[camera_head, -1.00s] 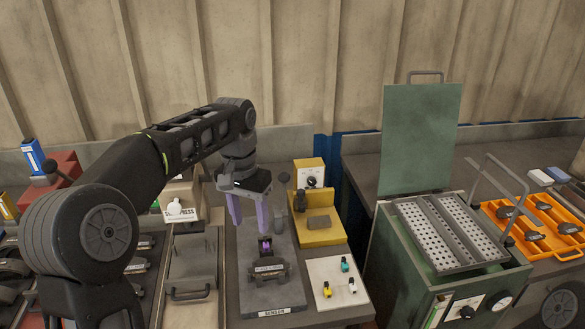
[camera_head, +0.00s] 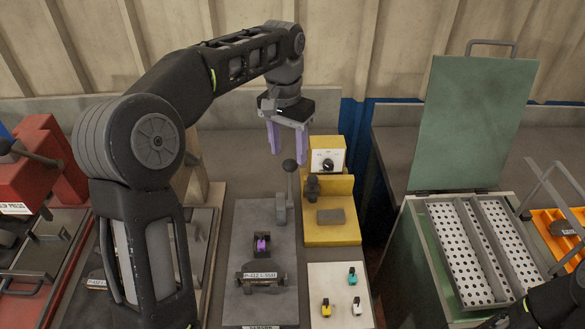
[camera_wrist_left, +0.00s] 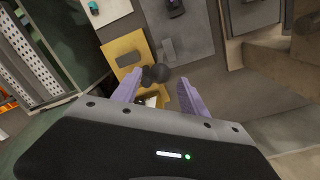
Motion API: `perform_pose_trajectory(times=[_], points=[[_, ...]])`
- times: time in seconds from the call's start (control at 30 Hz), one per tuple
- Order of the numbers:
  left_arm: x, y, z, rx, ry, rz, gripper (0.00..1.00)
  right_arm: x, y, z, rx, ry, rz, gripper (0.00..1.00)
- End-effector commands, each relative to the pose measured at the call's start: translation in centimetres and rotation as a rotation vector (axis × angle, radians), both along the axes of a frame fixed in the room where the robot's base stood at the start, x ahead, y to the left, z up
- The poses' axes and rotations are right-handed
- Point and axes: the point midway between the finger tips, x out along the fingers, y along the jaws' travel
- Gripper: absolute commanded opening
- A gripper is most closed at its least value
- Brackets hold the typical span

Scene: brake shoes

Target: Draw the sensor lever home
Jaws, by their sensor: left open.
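The sensor lever (camera_head: 289,182) has a dark round knob and stands nearly upright at the back right of the grey sensor fixture (camera_head: 238,214). A brake shoe (camera_head: 262,277) lies on the fixture with a small purple-topped part (camera_head: 261,243) behind it. My left gripper (camera_head: 289,152) is open, with lilac fingers pointing down, above and around the knob's position in the picture. In the left wrist view, the knob (camera_wrist_left: 160,73) appears between the fingertips (camera_wrist_left: 159,88); contact cannot be told. My right gripper is not in view.
A yellow stand (camera_head: 343,232) with a dial box (camera_head: 328,155) is just right of the lever. A white pad (camera_head: 342,305) holds small coloured parts. A green cabinet (camera_head: 420,270) with an open lid stands right; a red press (camera_head: 40,165) is left.

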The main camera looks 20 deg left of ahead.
Motion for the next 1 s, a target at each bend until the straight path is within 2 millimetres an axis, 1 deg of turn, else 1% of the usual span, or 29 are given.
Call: perform_pose_trajectory(times=[0.17,0.27,0.4,0.47,0.5,0.7,0.83,1.0], points=[[0.0,0.0,-0.3,0.0,0.001,0.0,0.51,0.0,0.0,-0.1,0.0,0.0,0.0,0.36],[0.0,0.0,-1.0,0.0,0.003,0.0,0.51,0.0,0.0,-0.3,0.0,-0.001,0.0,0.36],[-0.1,-0.1,-2.9,0.0,0.003,0.0,0.51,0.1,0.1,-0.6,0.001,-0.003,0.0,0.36],[-0.1,-0.2,-3.6,0.001,0.005,0.0,0.51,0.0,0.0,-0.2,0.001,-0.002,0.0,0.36],[-0.1,-0.2,-4.3,0.001,0.005,0.0,0.51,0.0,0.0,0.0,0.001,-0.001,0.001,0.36],[-0.1,-0.4,-7.0,-0.001,0.003,0.0,0.51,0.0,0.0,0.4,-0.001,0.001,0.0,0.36],[-0.1,-0.4,-7.7,-0.001,0.0,0.0,0.51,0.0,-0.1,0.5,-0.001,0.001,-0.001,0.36],[-0.1,-0.4,-7.9,0.0,0.0,0.0,0.51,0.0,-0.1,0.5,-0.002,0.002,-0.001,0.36]])
